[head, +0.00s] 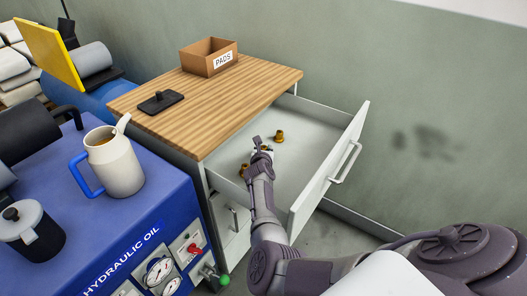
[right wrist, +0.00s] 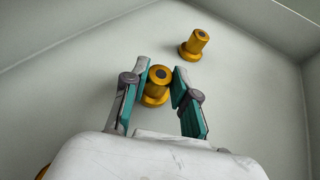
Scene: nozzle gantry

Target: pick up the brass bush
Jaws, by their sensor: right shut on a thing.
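My right gripper (head: 262,147) reaches down into the open drawer (head: 318,160). In the right wrist view its two teal-padded fingers (right wrist: 160,80) are shut on a brass bush (right wrist: 155,88), a flanged yellow-gold piece with a dark bore. A second brass bush (right wrist: 195,43) stands free on the drawer floor beyond the fingertips; it also shows in the head view (head: 279,136). A third bush (head: 243,170) lies to the left of the gripper, partly hidden. My left gripper is not in view.
The drawer's white walls surround the gripper, with its front panel (head: 335,170) at the right. Above is a wooden cabinet top (head: 225,95) with a PADS box (head: 208,58) and a black item (head: 160,102). A blue hydraulic oil unit (head: 140,215) bearing a jug (head: 118,168) stands left.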

